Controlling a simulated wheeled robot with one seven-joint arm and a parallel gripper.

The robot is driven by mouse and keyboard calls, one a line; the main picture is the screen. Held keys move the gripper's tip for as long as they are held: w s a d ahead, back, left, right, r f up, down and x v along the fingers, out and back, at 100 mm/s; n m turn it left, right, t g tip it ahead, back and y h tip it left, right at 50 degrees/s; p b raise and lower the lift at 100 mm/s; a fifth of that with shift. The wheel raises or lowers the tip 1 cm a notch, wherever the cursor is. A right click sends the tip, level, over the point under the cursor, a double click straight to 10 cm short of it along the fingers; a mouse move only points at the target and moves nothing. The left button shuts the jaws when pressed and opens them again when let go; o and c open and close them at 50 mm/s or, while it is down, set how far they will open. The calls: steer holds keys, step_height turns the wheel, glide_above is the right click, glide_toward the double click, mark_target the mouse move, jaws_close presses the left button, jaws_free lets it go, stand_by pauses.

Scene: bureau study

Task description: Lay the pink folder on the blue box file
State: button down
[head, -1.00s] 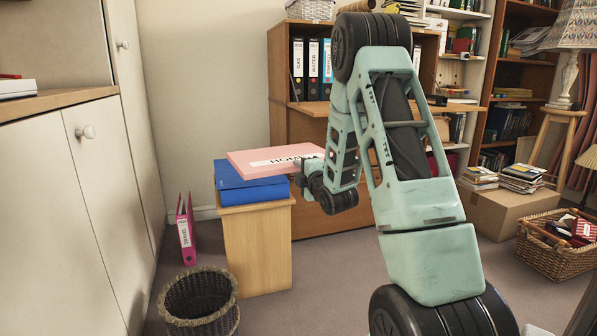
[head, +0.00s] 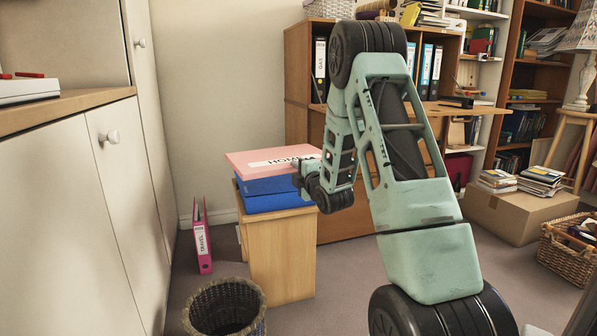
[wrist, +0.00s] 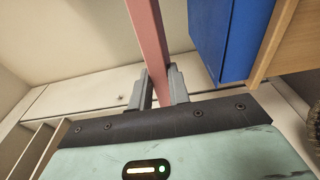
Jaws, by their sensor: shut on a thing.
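The pink folder (head: 262,162) lies flat and level over the blue box file (head: 275,193) in the head view, its label side up. My gripper (head: 304,180) is shut on the folder's right edge. In the wrist view the folder (wrist: 148,35) stands between the two fingers (wrist: 161,88). The blue box file (wrist: 222,40) is beside it there, with a gap showing between them. The box file rests on a wooden cabinet (head: 279,255). The folder hides much of the box file's top in the head view.
A pink lever-arch file (head: 201,240) stands on the floor left of the cabinet. A wicker basket (head: 226,308) is in front of it. White cupboards (head: 75,210) line the left side. A wooden bureau (head: 298,100) stands behind. Some floor is clear right of the cabinet.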

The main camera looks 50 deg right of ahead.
steer(key=shift+w+d+f, duration=1.05)
steer(key=shift+w+d, duration=1.15)
steer(key=shift+w, duration=1.3)
steer(key=shift+w+f+b, duration=0.1)
steer(key=shift+f+b, duration=2.25)
steer(key=shift+f, duration=1.35)
steer(key=c, duration=1.3)
jaws_free()
steer(key=shift+f, duration=0.35)
